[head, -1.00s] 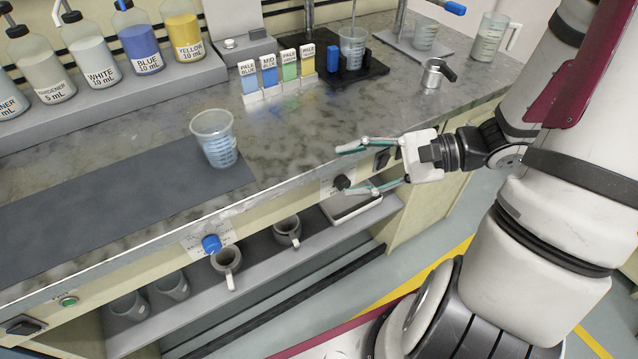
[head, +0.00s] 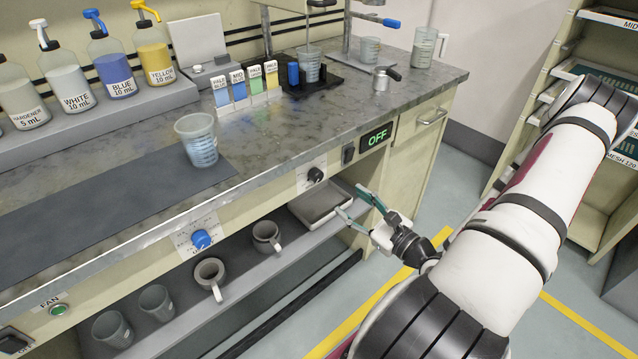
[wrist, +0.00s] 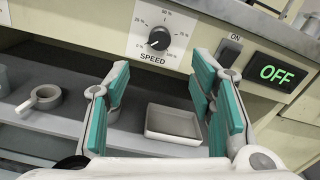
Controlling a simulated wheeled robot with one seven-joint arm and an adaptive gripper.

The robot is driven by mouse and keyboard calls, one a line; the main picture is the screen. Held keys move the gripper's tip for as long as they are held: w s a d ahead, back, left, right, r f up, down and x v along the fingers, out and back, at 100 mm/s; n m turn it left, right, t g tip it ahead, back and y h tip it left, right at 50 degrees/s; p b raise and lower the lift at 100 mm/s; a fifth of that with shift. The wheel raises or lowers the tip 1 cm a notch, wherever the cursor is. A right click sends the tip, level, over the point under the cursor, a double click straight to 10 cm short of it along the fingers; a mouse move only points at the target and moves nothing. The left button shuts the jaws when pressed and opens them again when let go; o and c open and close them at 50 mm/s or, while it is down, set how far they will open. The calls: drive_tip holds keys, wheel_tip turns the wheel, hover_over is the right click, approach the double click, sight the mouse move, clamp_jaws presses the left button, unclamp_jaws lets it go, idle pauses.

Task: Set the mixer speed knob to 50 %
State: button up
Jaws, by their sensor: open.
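The black speed knob (head: 315,174) sits on a white plate on the bench's front panel. In the wrist view the knob (wrist: 158,40) is above the gap between my fingers, with SPEED printed below it and percent marks around it, 50 % at the top. Its pointer is too small to read surely. My gripper (head: 352,202) is open and empty, in front of the panel, below and right of the knob, not touching it. In the wrist view my gripper (wrist: 160,78) shows teal pads spread wide apart.
Right of the knob are a black ON switch (wrist: 229,50) and a display reading OFF (head: 376,137). A blue knob (head: 201,239) is farther left. Below, a shelf holds a shallow tray (head: 318,204) and mugs (head: 208,276). A beaker (head: 197,140) stands on the bench.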

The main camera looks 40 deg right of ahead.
sight(319, 178)
drive_tip(key=w+b, duration=0.1)
drive_tip(key=w, duration=1.1)
drive_tip(key=shift+a, duration=0.2)
drive_tip(key=shift+c, duration=0.6)
drive_tip(key=c, duration=1.1)
